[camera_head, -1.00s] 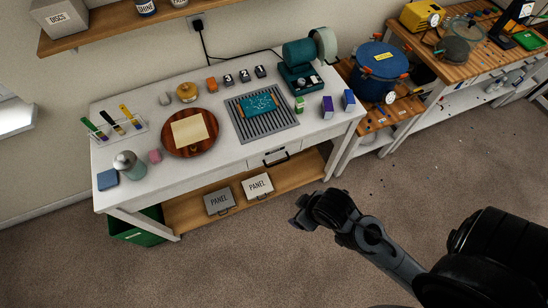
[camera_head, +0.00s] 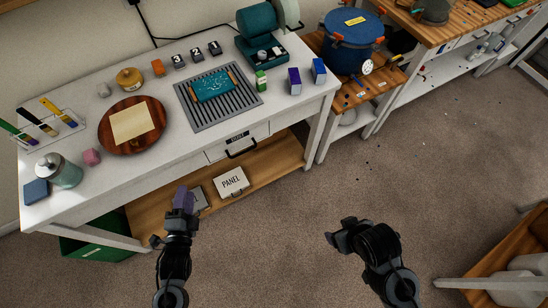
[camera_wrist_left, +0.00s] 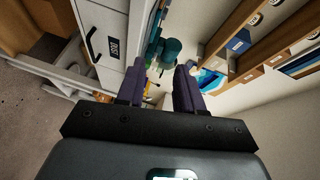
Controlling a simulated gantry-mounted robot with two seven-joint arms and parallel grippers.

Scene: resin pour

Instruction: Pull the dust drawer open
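The dust drawer (camera_head: 216,154) is a white front under the white table's edge, with a dark label and a black bar handle (camera_head: 241,152). It looks shut, flush with the table front. In the left wrist view the drawer's label (camera_wrist_left: 115,47) and black handle (camera_wrist_left: 91,45) show at the upper left, outside the fingers. My left gripper (camera_head: 184,200) is in front of the table, left of the handle and apart from it. Its purple fingers (camera_wrist_left: 161,76) are spread and empty. My right gripper (camera_head: 335,238) is over the floor, right of the drawer; its finger gap is unclear.
A lower wooden shelf (camera_head: 275,160) holds panel boxes (camera_head: 231,182). A green bin (camera_head: 95,248) stands under the table's left end. A wooden cart (camera_head: 490,270) is at the lower right. The floor before the drawer is clear.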

